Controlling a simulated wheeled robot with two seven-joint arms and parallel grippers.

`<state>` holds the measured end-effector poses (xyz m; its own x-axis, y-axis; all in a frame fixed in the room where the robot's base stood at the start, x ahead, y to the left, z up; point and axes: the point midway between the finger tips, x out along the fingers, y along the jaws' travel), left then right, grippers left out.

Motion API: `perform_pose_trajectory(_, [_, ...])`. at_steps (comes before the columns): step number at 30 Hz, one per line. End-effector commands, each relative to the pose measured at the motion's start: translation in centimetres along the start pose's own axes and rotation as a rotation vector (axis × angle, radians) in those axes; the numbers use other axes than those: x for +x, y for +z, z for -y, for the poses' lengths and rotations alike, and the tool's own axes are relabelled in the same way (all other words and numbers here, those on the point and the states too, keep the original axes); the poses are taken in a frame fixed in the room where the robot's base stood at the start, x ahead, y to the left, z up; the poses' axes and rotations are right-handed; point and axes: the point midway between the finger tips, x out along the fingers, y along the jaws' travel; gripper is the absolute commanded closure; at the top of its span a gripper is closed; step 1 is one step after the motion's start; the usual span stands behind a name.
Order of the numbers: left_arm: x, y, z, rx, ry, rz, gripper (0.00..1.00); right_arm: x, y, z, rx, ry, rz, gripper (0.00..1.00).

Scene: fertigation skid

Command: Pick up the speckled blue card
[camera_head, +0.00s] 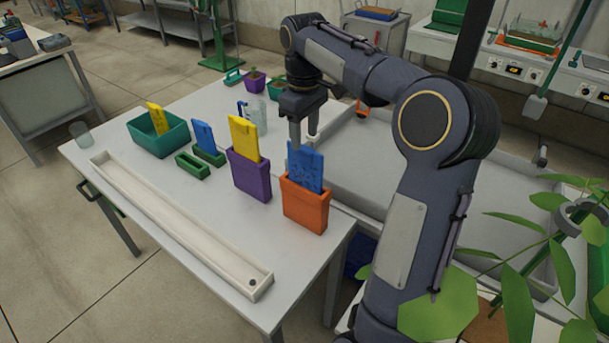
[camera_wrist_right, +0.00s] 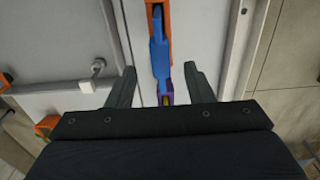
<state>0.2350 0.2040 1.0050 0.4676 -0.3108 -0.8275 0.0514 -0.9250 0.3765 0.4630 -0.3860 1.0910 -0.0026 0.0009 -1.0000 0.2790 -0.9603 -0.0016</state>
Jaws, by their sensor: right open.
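A blue card with darker specks (camera_head: 305,168) stands upright in an orange holder (camera_head: 305,208) near the table's right edge. My right gripper (camera_head: 304,141) is open and points down just above and behind the card's top edge. In the right wrist view the blue card (camera_wrist_right: 158,52) lies between the lines of the two open fingers (camera_wrist_right: 160,68), with the orange holder (camera_wrist_right: 158,10) around it; I cannot tell whether they touch. Another blue card (camera_head: 204,135) stands in a green holder (camera_head: 209,156); its marks are too small to tell. My left gripper is not in view.
A purple holder (camera_head: 251,180) with a yellow card (camera_head: 244,138) stands left of the orange holder. A teal bin (camera_head: 160,138) with a yellow card, a small empty green holder (camera_head: 192,166) and a long white tray (camera_head: 180,222) share the table. Leaves (camera_head: 440,305) hang at front right.

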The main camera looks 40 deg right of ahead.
Motion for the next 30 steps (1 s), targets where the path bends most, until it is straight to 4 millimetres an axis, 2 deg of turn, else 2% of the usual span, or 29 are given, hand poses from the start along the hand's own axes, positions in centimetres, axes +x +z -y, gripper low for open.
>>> perform_pose_trajectory(14, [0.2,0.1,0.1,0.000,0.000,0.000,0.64,6.2,0.3,-0.1,0.000,-0.001,0.001,0.53])
perform_pose_trajectory(23, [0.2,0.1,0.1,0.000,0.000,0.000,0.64,6.8,0.2,-0.1,0.001,0.000,-0.002,0.53])
perform_pose_trajectory(30, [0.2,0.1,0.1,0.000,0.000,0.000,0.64,6.8,0.2,-0.1,0.001,0.000,-0.002,0.83])
